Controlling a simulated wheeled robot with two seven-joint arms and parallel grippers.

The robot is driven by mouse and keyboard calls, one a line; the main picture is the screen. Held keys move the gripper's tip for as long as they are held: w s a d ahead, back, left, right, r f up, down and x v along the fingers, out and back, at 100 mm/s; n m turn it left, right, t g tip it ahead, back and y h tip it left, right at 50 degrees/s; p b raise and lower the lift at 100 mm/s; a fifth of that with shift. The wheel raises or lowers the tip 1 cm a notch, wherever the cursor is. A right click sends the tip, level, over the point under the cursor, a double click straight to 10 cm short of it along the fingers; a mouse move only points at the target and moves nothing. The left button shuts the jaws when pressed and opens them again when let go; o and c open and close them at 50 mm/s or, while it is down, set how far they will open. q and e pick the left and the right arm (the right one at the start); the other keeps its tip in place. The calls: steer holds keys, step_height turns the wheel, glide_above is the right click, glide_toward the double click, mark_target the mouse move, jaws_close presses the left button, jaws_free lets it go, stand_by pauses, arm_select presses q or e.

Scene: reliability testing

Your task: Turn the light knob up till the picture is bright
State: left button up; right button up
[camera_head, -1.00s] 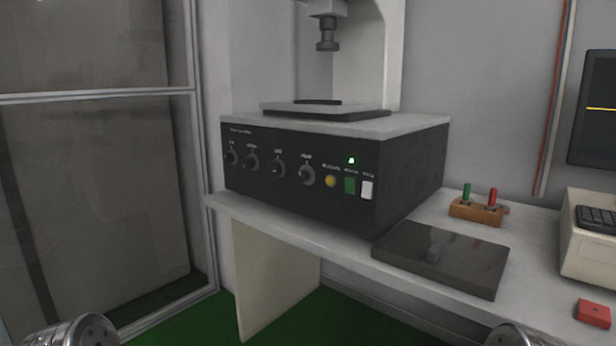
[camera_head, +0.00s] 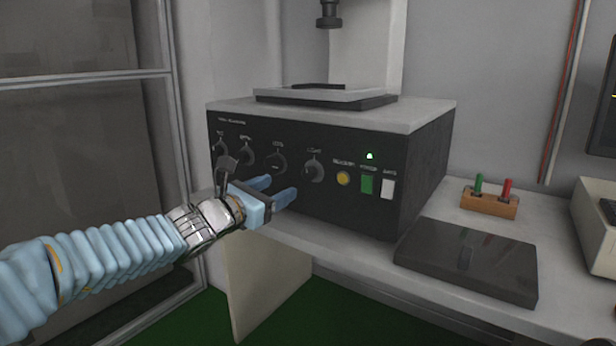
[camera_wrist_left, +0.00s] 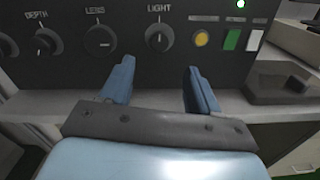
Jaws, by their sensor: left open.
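The light knob (camera_head: 313,168) is a round dark knob on the black front panel of the instrument (camera_head: 330,150). In the left wrist view the light knob (camera_wrist_left: 159,38) sits under the label LIGHT, just beyond and between my fingertips. My left gripper (camera_head: 280,190) is open and empty in front of the panel, with its blue fingers (camera_wrist_left: 158,78) pointing at it. It does not touch the knob. In the head view the fingertips are a little left of and below the light knob. My right gripper is not in view. No picture on a screen can be made out.
Other knobs, including the LENS knob (camera_wrist_left: 100,40), lie to the left. A yellow button (camera_head: 343,178), a green switch (camera_head: 367,184) and a white switch (camera_head: 388,189) lie to the right. A dark flat plate (camera_head: 490,265) and a wooden block with plugs (camera_head: 489,203) stand on the bench.

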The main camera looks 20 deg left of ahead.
mark_target(307, 174)
arm_select(q)
steer(key=p+x, duration=0.1)
steer(key=x, duration=0.9)
steer(key=shift+w+d+f, duration=0.1)
steer(key=shift+w+f, duration=0.05)
steer(key=shift+w, duration=0.2)
steer(key=shift+c, duration=0.2)
steer(key=c, duration=1)
